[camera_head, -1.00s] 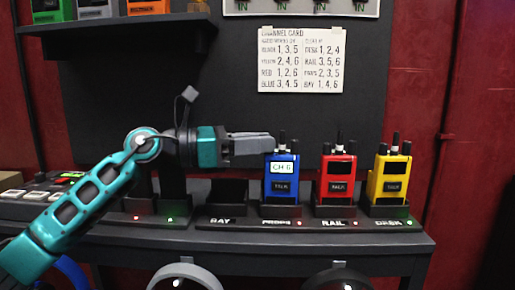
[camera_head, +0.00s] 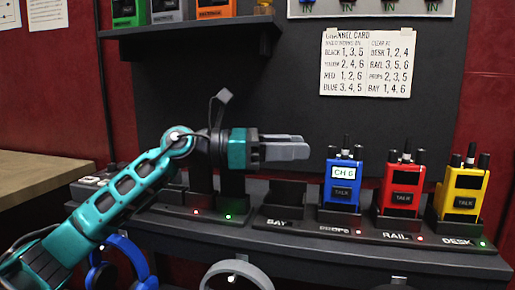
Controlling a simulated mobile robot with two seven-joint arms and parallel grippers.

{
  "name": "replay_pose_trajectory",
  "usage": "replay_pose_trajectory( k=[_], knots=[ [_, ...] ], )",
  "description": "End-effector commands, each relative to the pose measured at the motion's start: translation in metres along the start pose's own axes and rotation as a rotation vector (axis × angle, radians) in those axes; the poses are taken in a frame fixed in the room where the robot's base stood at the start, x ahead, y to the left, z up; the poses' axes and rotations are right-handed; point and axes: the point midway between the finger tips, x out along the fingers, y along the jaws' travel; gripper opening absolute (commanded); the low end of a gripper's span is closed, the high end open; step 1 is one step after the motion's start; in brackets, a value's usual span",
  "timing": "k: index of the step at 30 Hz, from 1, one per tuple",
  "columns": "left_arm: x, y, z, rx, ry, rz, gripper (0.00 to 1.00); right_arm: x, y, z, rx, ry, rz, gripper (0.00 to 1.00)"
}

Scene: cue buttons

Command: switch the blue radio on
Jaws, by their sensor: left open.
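The blue radio (camera_head: 341,190) stands upright in the dock slot labelled PROPS. Its lit screen (camera_head: 342,171) reads CH 6, and a TALK button (camera_head: 341,193) is below it. My left gripper (camera_head: 306,150) points right, just left of the radio's top, with a small gap in the picture. It is open and empty; its fingers overlap from this side, so the gap between them is hidden. My right gripper is not in view.
A red radio (camera_head: 400,187) stands in RAIL and a yellow radio (camera_head: 461,190) in DESK; the BAY slot (camera_head: 285,208) is empty. A channel card (camera_head: 367,62) hangs behind. A shelf (camera_head: 190,38) holds more radios. Headphones (camera_head: 237,275) hang below the table edge.

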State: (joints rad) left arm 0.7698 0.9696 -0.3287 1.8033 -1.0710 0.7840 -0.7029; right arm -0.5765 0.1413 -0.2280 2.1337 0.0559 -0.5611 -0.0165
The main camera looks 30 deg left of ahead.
Motion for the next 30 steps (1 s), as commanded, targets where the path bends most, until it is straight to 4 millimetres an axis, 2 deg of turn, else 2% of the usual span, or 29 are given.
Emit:
replay_pose_trajectory(
  k=[1,6,12,18,30],
  knots=[
    [-0.013,0.001,-0.004,-0.003,0.005,0.004,0.42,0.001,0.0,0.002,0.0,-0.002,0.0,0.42],
    [-0.048,0.0,-0.003,-0.002,0.005,0.002,0.42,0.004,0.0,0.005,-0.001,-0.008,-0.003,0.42],
    [-0.07,0.0,-0.002,-0.001,0.003,0.001,0.42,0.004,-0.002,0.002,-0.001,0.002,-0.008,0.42],
    [-0.077,0.0,-0.001,0.0,0.002,-0.002,0.42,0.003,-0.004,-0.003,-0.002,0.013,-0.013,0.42],
    [-0.077,0.0,0.0,0.0,0.001,-0.001,0.42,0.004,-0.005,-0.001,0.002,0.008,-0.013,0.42]
  ],
)
